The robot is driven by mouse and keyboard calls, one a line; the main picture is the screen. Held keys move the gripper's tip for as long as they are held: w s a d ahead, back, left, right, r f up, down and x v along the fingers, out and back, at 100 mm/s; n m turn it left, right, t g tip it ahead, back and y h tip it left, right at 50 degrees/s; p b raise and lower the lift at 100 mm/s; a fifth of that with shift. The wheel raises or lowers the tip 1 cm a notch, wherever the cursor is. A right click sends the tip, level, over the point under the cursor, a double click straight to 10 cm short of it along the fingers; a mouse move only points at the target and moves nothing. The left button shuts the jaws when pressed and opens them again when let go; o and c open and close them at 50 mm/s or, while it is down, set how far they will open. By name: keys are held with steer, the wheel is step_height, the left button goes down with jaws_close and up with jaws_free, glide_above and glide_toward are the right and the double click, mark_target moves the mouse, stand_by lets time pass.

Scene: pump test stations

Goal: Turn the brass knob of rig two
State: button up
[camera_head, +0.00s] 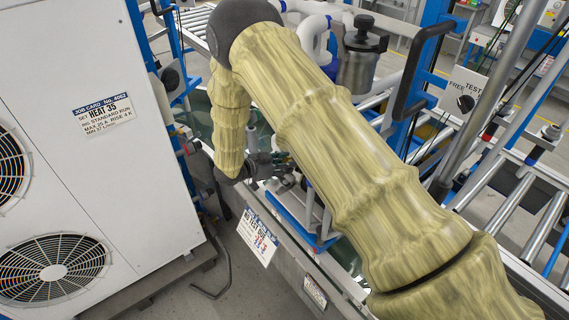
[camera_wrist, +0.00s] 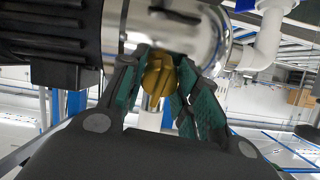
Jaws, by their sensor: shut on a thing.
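The brass knob (camera_wrist: 159,76) sits in the middle of the wrist view, against a shiny steel pump body (camera_wrist: 190,38). My gripper (camera_wrist: 160,88) has its green-padded fingers on both sides of the knob and is shut on it. A black ribbed motor (camera_wrist: 45,30) joins the steel body at the left. In the head view my arm in its yellowish cover reaches down, and my gripper (camera_head: 262,163) is small and dark there. The knob cannot be made out in the head view.
A white cabinet with fans (camera_head: 85,190) stands at the left. A test sign (camera_head: 258,236) hangs below my gripper. A steel pot (camera_head: 358,62) stands behind my arm. Roller conveyors (camera_head: 508,215) and blue posts are at the right. White pipe (camera_wrist: 268,40) runs beside the steel body.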

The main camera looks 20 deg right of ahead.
steer(key=shift+n, duration=0.9)
steer(key=o, duration=1.1)
steer(key=shift+c, duration=0.2)
steer(key=v, duration=1.2)
steer(key=shift+s, duration=0.15)
